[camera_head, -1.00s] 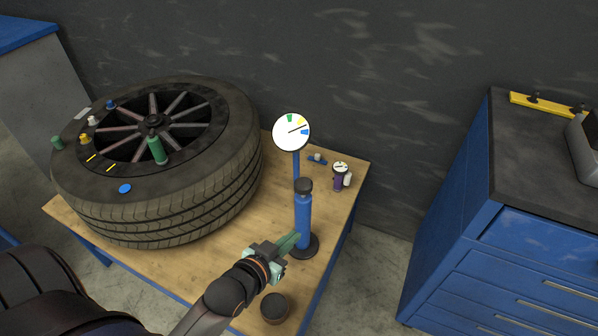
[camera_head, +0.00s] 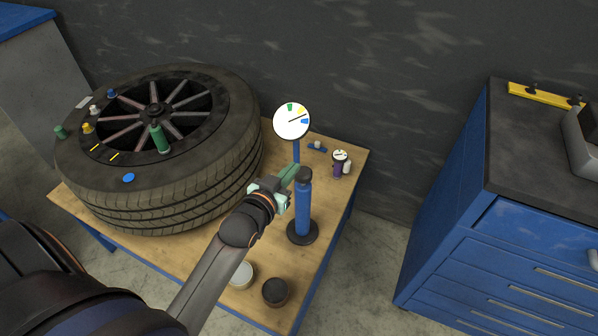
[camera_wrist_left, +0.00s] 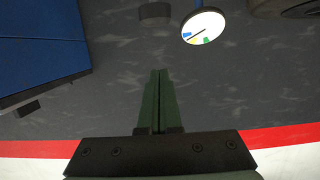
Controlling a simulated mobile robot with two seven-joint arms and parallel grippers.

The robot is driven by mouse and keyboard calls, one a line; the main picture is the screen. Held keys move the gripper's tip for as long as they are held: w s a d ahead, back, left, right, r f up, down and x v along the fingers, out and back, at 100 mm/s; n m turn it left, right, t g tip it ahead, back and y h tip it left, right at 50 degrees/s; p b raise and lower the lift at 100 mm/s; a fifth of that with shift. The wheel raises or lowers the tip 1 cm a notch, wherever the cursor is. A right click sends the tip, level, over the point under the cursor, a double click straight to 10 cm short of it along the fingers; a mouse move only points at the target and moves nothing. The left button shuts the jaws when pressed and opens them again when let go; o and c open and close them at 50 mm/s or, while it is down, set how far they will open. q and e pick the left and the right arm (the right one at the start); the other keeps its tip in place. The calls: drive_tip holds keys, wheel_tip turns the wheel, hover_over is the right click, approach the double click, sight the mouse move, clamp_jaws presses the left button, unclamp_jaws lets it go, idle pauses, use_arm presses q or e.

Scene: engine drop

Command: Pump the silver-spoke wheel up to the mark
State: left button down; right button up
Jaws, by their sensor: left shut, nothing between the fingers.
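The silver-spoke wheel (camera_head: 185,205) lies flat on the wooden table, its spokes facing up. A green cylinder (camera_head: 160,140) stands on it near the hub. The blue pump (camera_head: 303,210) stands upright on a round dark base right of the wheel, with a dark cap on top. A white round gauge (camera_head: 292,121) with green, yellow and blue marks and a black needle stands on a blue post behind the pump. It also shows in the left wrist view (camera_wrist_left: 203,26). My left gripper (camera_head: 290,174) is shut and empty, its green fingers beside the pump's top. My right gripper is not in view.
Small coloured caps, including a blue one (camera_head: 112,94), sit on the wheel's left side. A small purple gauge item (camera_head: 338,168) stands at the table's back right. Two round tins, one dark (camera_head: 275,291), stand near the front. A blue drawer cabinet (camera_head: 500,250) stands at right.

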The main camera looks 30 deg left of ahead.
use_arm(q)
hover_over(300, 181)
drive_tip(key=shift+f, duration=0.7)
drive_tip(key=shift+s+f+b, duration=0.2)
drive_tip(key=shift+f+b, duration=0.25)
drive_tip(key=shift+f, duration=1.4)
wheel_tip(300, 181, down, 4)
drive_tip(key=shift+r+b, duration=0.1)
drive_tip(key=shift+b, duration=0.9)
